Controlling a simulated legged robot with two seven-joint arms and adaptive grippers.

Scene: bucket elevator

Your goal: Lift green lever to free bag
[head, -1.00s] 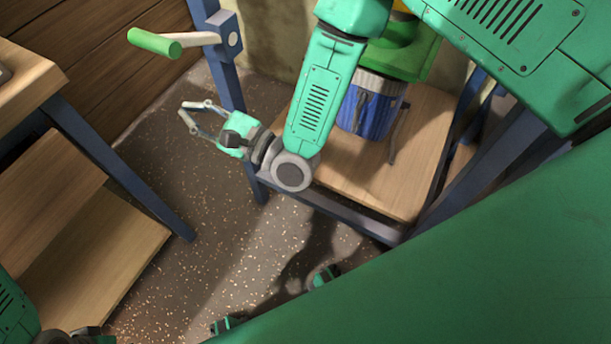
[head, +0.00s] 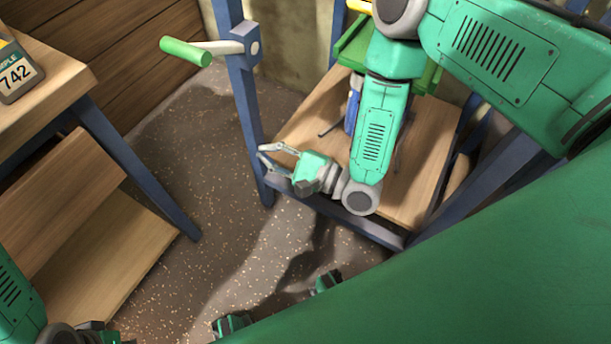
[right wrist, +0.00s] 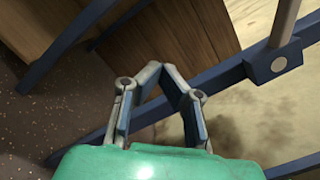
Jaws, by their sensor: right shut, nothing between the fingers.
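The green lever handle (head: 185,51) sticks out to the left on a pale arm from a pivot block on a blue post (head: 240,80). The pivot block (right wrist: 279,64) and part of the pale arm show in the right wrist view, at the upper right. My right gripper (head: 263,158) is shut and empty, below the handle and near the lower part of the post in the picture. Its fingers (right wrist: 163,68) meet at the tips in the right wrist view. A blue object (head: 352,105), perhaps the bag, is mostly hidden behind my right arm. My left gripper is not clearly visible.
A wooden platform (head: 310,115) in a blue frame lies behind my right arm, with a green part (head: 352,45) above it. A wooden table (head: 60,70) with a device marked 742 (head: 18,75) stands at the left. Speckled floor (head: 190,150) lies between.

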